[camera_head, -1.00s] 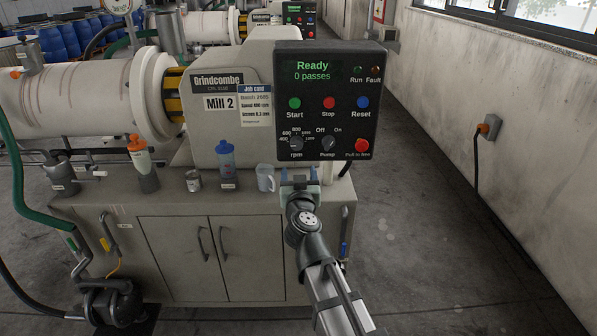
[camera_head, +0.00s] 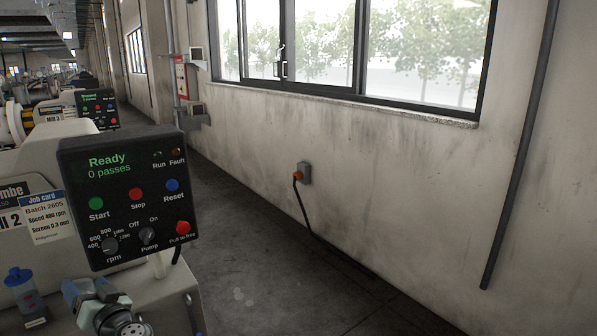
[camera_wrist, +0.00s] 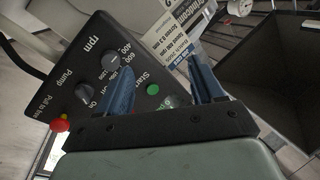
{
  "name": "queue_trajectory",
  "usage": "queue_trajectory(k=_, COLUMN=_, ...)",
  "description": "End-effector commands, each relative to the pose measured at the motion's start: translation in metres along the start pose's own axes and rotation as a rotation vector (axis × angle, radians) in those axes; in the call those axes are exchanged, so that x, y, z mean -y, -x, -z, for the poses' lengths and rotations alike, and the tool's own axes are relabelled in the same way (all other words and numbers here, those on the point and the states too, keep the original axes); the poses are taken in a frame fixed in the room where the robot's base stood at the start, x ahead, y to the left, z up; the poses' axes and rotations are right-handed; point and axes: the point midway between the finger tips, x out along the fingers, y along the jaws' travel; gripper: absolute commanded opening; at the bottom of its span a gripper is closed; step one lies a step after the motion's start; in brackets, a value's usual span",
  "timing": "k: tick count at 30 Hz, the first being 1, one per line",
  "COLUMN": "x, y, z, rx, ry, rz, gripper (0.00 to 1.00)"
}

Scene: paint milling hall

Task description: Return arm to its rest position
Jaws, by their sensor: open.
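My gripper (camera_head: 90,288) is at the lower left of the head view, just below the black control panel (camera_head: 130,195) of Mill 2, over the cabinet top. Most of my arm is cut off by the bottom edge. In the wrist view my gripper (camera_wrist: 162,85) shows two blue fingers spread apart with nothing between them. The control panel (camera_wrist: 95,75) lies beyond them, appearing rotated. Its display reads "Ready, 0 passes" in the head view. No contact between fingers and panel is evident.
A blue-capped bottle (camera_head: 26,295) stands left of my gripper. A job card (camera_head: 48,217) is on the mill housing. A wall socket (camera_head: 304,173) with a hanging cable is on the right wall (camera_head: 420,200). Open floor (camera_head: 250,255) lies between cabinet and wall.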

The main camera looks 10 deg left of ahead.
Motion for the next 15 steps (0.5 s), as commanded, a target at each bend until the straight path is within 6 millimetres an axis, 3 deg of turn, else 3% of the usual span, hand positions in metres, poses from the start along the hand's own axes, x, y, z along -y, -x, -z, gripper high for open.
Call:
queue_trajectory(k=5, x=0.038, y=0.011, z=-0.028, rx=0.15, ry=-0.088, rz=0.184, gripper=0.67)
queue_trajectory(k=9, x=0.055, y=0.032, z=-0.066, rx=0.351, ry=-0.116, rz=0.265, gripper=0.67)
queue_trajectory(k=13, x=0.045, y=0.06, z=-0.123, rx=0.582, ry=-0.119, rz=0.251, gripper=0.67)
queue_trajectory(k=15, x=0.028, y=0.08, z=-0.157, rx=0.712, ry=-0.115, rz=0.21, gripper=0.67)
